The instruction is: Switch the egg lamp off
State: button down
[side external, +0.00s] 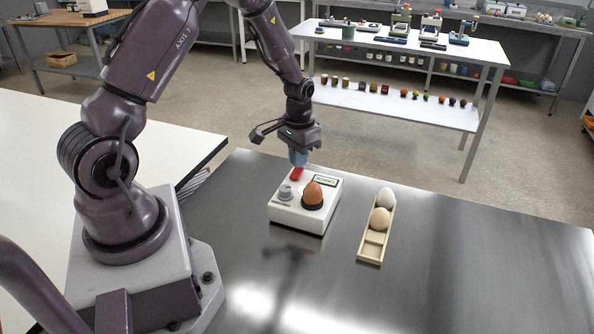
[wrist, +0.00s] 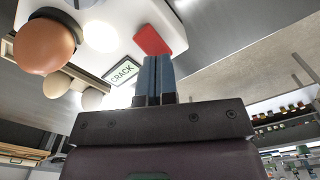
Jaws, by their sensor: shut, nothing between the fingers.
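The egg lamp (side external: 305,215) is a white box on the steel table, in the middle of the side external view. A brown egg (side external: 312,194) sits on its top in a dark ring. A red switch (side external: 297,174) is at the box's back edge and also shows in the wrist view (wrist: 153,40). My gripper (side external: 298,163) is shut and empty, its blue fingertips (wrist: 157,57) right beside the red switch. I cannot tell whether they touch.
A wooden tray (side external: 371,246) stands right of the lamp, holding a white egg (side external: 386,197) and a tan egg (side external: 380,218). The steel table (side external: 480,260) is clear to the right and in front. A white bench (side external: 400,45) with small goods is behind.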

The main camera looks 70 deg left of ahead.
jog(key=shift+f, duration=0.7)
dwell(0.3)
jog(key=shift+r, duration=3.55)
jog(key=s+d+r+m+t, duration=0.1)
jog(key=s+d+r+t, duration=0.1)
jog(key=s+d+r, duration=0.6)
jog(key=s+d+r+m+t, duration=0.2)
jog(key=s+d+r, duration=0.6)
jog(key=r, duration=0.5)
jog(key=shift+d+r+t, duration=0.2)
jog(key=shift+d+t, duration=0.6)
